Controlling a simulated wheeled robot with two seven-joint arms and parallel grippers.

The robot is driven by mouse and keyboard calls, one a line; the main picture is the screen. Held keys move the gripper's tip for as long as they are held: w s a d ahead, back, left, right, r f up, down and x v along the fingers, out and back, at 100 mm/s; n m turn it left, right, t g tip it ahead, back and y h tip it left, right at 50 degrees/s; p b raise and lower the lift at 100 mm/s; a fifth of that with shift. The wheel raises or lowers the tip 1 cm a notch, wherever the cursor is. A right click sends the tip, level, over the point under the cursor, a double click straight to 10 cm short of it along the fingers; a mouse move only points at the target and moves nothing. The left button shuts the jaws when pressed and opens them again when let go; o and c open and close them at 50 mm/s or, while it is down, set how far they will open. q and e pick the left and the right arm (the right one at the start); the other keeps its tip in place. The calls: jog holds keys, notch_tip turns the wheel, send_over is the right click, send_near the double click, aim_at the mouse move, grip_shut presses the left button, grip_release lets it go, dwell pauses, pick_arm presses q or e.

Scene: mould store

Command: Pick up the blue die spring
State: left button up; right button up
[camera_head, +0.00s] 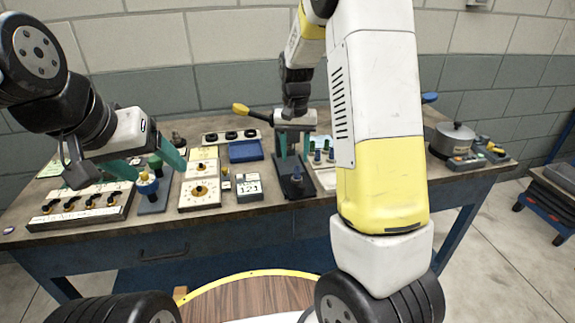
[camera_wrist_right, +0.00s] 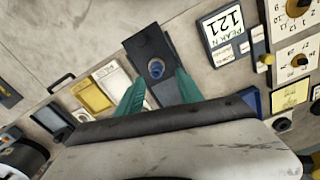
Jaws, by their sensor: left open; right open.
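A small dark blue coil-like piece, which looks like the blue die spring (camera_head: 296,180), stands on a dark block (camera_head: 297,192) at the middle of the bench. In the right wrist view the blue piece (camera_wrist_right: 157,69) shows between my teal fingertips, with a gap to each side. My right gripper (camera_head: 294,154) is open and empty, pointing down over the block. My left gripper (camera_head: 147,165) is open above a blue-grey stand (camera_head: 152,205) at the left. A blue piece with a yellow top (camera_head: 147,184) and a green piece (camera_head: 155,162) stand there, partly hidden by the fingers.
A boxed display reading 121 (camera_head: 249,188), a dial board (camera_head: 200,194) and a blue tray (camera_head: 245,151) lie between the grippers. A knob panel (camera_head: 80,206) is at the left. A pot (camera_head: 455,137) stands at the right. My right arm hides part of the bench.

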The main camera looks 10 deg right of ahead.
aim_at(297, 168)
jog(key=f, duration=0.6)
jog(key=shift+d, duration=0.35)
grip_shut()
